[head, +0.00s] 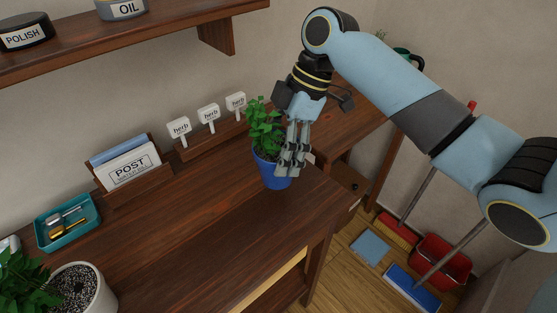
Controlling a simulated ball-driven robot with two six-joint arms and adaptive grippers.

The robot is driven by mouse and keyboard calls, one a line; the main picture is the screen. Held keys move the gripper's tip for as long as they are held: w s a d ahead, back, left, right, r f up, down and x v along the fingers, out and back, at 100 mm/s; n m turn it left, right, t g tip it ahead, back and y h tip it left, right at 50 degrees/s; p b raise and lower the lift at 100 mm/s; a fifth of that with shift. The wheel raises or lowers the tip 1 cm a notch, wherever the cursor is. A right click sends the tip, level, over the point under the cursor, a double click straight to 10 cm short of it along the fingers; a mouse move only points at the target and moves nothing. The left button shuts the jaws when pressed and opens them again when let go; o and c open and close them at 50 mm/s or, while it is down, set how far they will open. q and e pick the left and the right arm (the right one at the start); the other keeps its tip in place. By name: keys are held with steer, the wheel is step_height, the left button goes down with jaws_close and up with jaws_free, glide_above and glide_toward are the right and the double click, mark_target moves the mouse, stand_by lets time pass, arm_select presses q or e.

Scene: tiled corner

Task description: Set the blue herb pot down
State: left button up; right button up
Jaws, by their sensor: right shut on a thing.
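A blue herb pot (268,174) with a leafy green plant is at the right end of the dark wooden table (190,240). My right gripper (290,168) comes down from above and is shut on the pot at its right side; its fingers cover part of the pot. The pot looks upright. I cannot tell whether its base touches the tabletop. My left gripper is not in view.
Several white herb signs (208,113) stand in a wooden rail behind the pot. A post holder (130,168), a teal tray (68,222) and a white plant pot (82,288) are to the left. The table's middle is clear. A shelf (150,38) hangs above.

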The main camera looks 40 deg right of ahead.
steer(key=shift+w+f, duration=0.1)
steer(key=shift+f, duration=1.95)
steer(key=o, duration=1.4)
steer(key=shift+f, duration=0.15)
steer(key=shift+c, duration=0.2)
steer(key=shift+r, duration=0.2)
steer(key=v, duration=1.2)
